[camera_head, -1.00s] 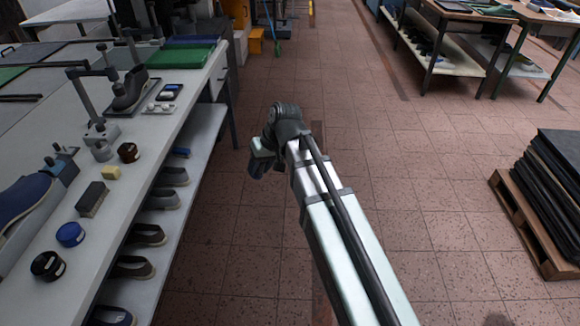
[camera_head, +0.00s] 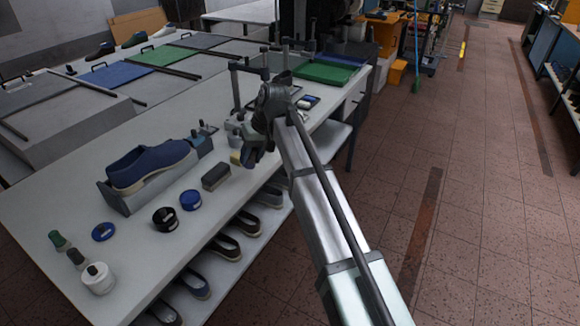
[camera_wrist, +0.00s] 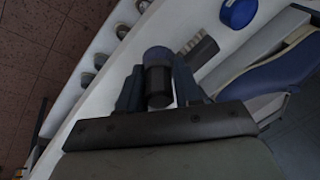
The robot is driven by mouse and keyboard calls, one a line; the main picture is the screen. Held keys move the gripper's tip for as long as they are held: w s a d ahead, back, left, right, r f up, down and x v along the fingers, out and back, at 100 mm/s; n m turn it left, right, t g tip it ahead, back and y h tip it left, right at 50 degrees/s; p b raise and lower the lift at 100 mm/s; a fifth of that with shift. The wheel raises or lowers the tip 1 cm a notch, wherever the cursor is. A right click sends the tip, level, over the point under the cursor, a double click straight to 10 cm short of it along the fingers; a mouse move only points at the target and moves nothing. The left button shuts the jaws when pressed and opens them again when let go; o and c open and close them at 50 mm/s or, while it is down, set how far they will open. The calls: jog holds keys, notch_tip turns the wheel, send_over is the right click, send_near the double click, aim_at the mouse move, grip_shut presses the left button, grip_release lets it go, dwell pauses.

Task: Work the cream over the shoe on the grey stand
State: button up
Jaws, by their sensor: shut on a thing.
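A dark blue shoe (camera_head: 152,164) sits on the grey stand (camera_head: 115,200) at the left of the white bench; it also shows at the right of the wrist view (camera_wrist: 285,70). My gripper (camera_head: 250,158) is at the bench's front edge, to the right of the shoe and apart from it. In the wrist view its fingers (camera_wrist: 158,92) are shut on a dark cylindrical piece (camera_wrist: 158,80) with a rounded blue-grey end. What this piece is, I cannot tell. A dark brush (camera_head: 215,177), a blue-lidded jar (camera_head: 190,200) and a black jar (camera_head: 165,219) stand in front of the shoe.
A yellow sponge (camera_head: 236,158) lies beside my gripper. A white jar (camera_head: 98,278), a green-capped bottle (camera_head: 59,240), a grey-capped bottle (camera_head: 76,259) and a blue lid (camera_head: 103,232) are at the front left. Several shoes fill the lower shelf (camera_head: 215,275). The floor at right is clear.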

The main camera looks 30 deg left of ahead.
jog(key=s+a+r+n+g, duration=0.1)
jog(key=s+a+r, duration=0.3)
jog(key=a, duration=0.7)
jog(key=s+a+r+n, duration=0.2)
jog(key=s+a+r, duration=0.15)
jog(key=a, duration=0.75)
jog(key=w+a+r+h, duration=0.1)
jog(key=w+a+r, duration=0.1)
jog(key=a, duration=0.5)
jog(key=shift+a+r, duration=0.4)
jog(key=shift+r, duration=0.4)
jog(key=shift+w+a+r+g, duration=0.15)
jog(key=shift+a+r+g, duration=0.05)
jog(key=shift+a+g, duration=0.1)
jog(key=shift+m+h, duration=0.5)
jog(key=shift+h, duration=0.1)
jog(key=shift+s+d+f, duration=0.3)
jog(key=shift+s+f, duration=0.55)
jog(key=shift+f, duration=0.05)
jog(key=shift+s+d+f, duration=0.3)
jog(key=shift+s+f, duration=0.5)
jog(key=shift+f, duration=0.1)
jog(key=shift+s+d+f, duration=0.3)
jog(key=shift+s+f, duration=0.55)
jog(key=shift+f, duration=0.05)
jog(key=shift+x, duration=0.9)
jog(key=shift+d, duration=0.1)
